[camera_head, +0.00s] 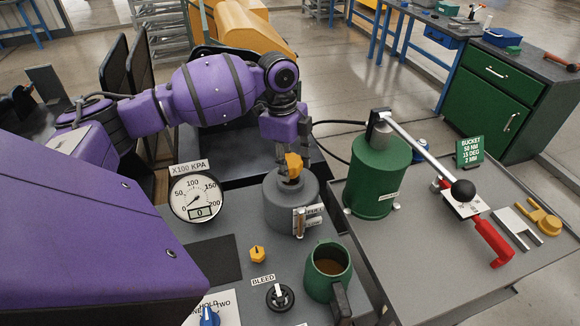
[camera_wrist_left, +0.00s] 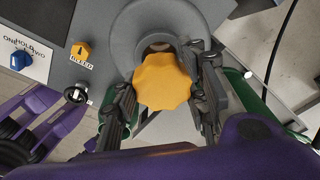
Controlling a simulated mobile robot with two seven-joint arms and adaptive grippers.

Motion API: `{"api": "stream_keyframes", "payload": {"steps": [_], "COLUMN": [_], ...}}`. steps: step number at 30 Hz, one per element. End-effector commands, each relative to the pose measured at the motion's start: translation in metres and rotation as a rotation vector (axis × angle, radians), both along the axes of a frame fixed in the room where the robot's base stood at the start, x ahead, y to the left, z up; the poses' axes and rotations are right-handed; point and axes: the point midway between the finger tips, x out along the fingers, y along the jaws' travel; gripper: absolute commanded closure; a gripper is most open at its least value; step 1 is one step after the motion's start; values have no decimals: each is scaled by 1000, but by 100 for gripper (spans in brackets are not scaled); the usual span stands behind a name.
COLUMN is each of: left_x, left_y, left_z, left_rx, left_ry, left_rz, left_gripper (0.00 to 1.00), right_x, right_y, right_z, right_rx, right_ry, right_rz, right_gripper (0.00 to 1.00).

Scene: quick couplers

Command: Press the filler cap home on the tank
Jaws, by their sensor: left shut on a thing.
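The yellow lobed filler cap (camera_head: 293,162) is between the fingers of my left gripper (camera_head: 287,158), above the top of the grey round tank (camera_head: 292,210). In the left wrist view the cap (camera_wrist_left: 162,81) sits between both fingers of the gripper (camera_wrist_left: 164,95), which are shut on its sides. The tank (camera_wrist_left: 130,30) lies beyond it, and part of a round neck shows past the cap's edge. The cap hides most of the neck. I cannot tell whether the cap touches it. My right gripper is not in view.
A pressure gauge (camera_head: 197,197) stands left of the tank. A green mug (camera_head: 328,270), a small yellow knob (camera_head: 257,254) and a bleed valve (camera_head: 280,297) are in front. A green pump cylinder (camera_head: 378,180) with a long lever (camera_head: 425,152) stands close on the right.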

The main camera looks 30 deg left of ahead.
Motion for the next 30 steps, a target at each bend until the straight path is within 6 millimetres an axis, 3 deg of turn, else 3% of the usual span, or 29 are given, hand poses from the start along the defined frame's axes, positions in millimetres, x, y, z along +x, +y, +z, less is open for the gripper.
{"api": "stream_keyframes", "payload": {"steps": [13,21,30], "left_x": [0,1,0], "left_y": [0,0,0], "left_z": [11,58,50], "left_rx": [1,3,2], "left_ry": [0,-11,5], "left_rz": [0,-7,-7], "left_gripper": [78,78,78], "right_x": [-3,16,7], "right_y": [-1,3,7], "right_z": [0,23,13], "right_rx": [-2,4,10], "right_ry": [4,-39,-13], "right_rz": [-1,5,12], "right_gripper": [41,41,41]}}
